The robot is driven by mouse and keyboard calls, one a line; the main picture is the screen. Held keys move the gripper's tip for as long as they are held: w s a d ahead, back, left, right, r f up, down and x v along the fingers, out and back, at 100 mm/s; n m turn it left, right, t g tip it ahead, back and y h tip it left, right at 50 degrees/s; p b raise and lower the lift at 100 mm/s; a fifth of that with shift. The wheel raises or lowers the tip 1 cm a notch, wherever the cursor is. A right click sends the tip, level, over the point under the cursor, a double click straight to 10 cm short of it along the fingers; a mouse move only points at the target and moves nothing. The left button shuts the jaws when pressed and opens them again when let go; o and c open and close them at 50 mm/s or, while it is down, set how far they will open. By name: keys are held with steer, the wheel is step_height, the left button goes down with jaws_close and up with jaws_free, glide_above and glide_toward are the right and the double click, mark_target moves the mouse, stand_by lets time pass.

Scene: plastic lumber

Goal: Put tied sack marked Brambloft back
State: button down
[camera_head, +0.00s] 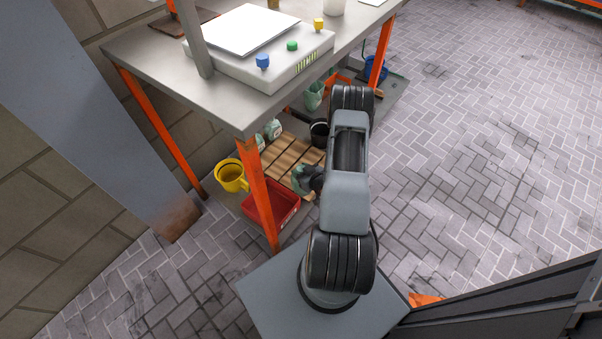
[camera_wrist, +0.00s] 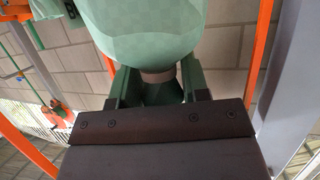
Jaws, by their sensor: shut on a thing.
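A pale green tied sack (camera_wrist: 150,30) fills the top of the wrist view. Its neck, with a tan tie (camera_wrist: 158,77), sits between the fingers of my gripper (camera_wrist: 157,84), which is shut on it. In the head view the held sack (camera_head: 302,180) is partly hidden by my gripper (camera_head: 314,178), beside the wooden pallet (camera_head: 287,156) under the workbench. No name on the sack is readable. Similar pale green sacks stand at the back of the pallet (camera_head: 273,128) and farther right under the bench (camera_head: 314,96).
A red crate (camera_head: 283,211) and a yellow bucket (camera_head: 231,176) stand at the near end of the pallet. A black bucket (camera_head: 319,132) is behind my arm's left side. An orange bench leg (camera_head: 258,195) rises close to the crate. Paved floor at right is open.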

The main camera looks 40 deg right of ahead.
steer(key=w+d+f+b, duration=0.7)
steer(key=w+d+f, duration=0.1)
steer(key=f, duration=0.4)
steer(key=shift+w, duration=0.85)
steer(key=shift+f+b, duration=0.25)
steer(key=shift+b, duration=0.1)
steer(key=c, duration=0.6)
jaws_free()
steer(key=shift+a, duration=0.1)
steer(key=p+v, duration=0.4)
steer(key=v, duration=0.8)
steer(key=shift+r, duration=0.2)
